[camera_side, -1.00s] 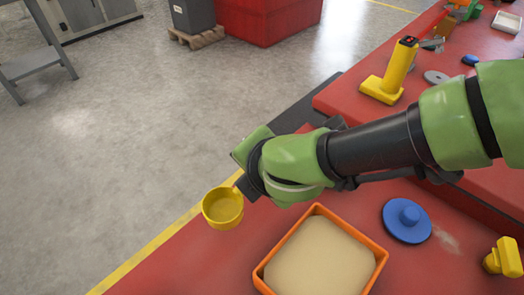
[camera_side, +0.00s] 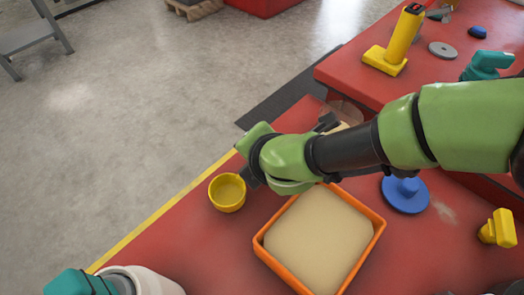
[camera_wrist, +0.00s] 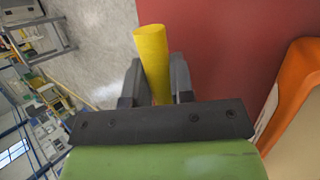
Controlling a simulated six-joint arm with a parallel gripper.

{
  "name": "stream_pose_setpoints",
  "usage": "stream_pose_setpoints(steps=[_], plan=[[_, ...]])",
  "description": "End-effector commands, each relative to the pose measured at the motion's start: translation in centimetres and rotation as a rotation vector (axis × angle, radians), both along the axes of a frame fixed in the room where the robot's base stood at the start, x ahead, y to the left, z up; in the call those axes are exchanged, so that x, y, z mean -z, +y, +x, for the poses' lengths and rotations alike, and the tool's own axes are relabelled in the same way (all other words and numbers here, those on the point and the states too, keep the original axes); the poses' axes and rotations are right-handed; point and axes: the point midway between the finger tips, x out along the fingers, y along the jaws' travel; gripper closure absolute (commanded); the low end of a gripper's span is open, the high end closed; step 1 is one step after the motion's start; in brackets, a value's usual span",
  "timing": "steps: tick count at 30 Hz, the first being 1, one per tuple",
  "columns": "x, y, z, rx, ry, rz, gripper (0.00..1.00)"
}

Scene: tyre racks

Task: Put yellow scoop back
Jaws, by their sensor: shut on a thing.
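The yellow scoop shows in the side view as a round cup (camera_side: 227,192) with its open top facing up. It looks empty inside. My gripper (camera_side: 250,178) is to the right of the cup, and its fingers are partly hidden by my wrist. In the wrist view, my gripper's two dark fingers (camera_wrist: 160,82) are shut on a yellow cylindrical part of the scoop (camera_wrist: 151,50). The scoop is over or close to the red table near its yellow-striped edge; I cannot tell whether it touches the surface.
An orange tray (camera_side: 262,248) of pale sand-like material lies just right of the scoop. A blue knobbed disc (camera_side: 405,197) and a yellow piece (camera_side: 498,229) lie further right. A yellow upright tool (camera_side: 400,45) stands on the raised red surface. Bare red table (camera_side: 190,240) lies left of the tray.

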Motion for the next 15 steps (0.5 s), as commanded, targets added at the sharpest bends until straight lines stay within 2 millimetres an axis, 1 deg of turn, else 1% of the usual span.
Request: stream_pose_setpoints(steps=[15], plan=[[0.92, 0.02, 0.01, 0.000, 0.000, 0.000, 1.00]])
